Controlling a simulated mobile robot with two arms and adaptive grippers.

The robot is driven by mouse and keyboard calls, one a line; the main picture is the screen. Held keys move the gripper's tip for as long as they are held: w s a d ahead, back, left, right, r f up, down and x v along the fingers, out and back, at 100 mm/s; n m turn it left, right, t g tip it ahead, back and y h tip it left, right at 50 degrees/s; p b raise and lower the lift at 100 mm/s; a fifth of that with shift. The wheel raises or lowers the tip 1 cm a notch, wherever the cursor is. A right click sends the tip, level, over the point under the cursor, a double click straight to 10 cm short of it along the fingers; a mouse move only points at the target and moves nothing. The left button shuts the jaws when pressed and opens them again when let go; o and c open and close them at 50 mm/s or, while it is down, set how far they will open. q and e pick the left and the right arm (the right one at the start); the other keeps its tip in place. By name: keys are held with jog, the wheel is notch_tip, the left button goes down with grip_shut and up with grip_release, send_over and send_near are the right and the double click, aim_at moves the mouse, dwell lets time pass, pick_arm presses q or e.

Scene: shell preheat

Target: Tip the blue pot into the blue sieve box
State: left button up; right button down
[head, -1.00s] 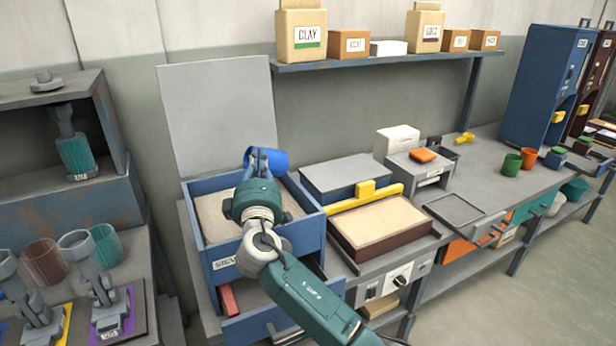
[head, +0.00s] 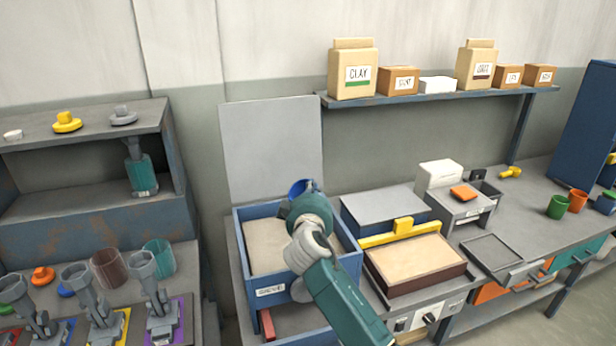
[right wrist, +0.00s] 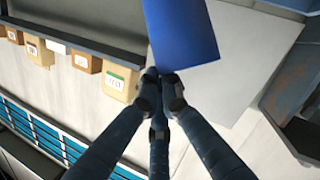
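The blue pot (head: 299,187) is in my right gripper (head: 306,190), above the back part of the open blue sieve box (head: 270,291). The gripper hides most of the pot in the head view, so I cannot tell its exact tilt there. The right wrist view shows the fingers (right wrist: 160,82) closed together at the edge of the blue pot (right wrist: 182,30). The sieve box carries a label on its front and has a pale, sandy layer inside. My left gripper is not in view.
A grey panel (head: 272,150) stands behind the sieve box. A grey-lidded blue box (head: 385,209) and a sand-filled tray with a yellow bar (head: 403,229) stand to its right. A shelf (head: 440,97) with bags and boxes hangs above. A rack with clear cups (head: 158,257) is at left.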

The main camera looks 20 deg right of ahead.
jog(key=shift+w+d+r+m+g+y+p, duration=0.1)
jog(key=shift+d+m+g+y+p, duration=0.45)
jog(key=shift+p, duration=1)
jog(key=shift+w+d+r+m+g+y+p, duration=0.1)
jog(key=shift+m+g+y+p, duration=0.4)
jog(key=shift+m+p, duration=0.85)
jog(key=shift+w+d+m+g+y+p, duration=0.1)
jog(key=shift+d+m+g+y+p, duration=0.4)
jog(key=shift+p, duration=1.3)
jog(key=shift+a, duration=0.15)
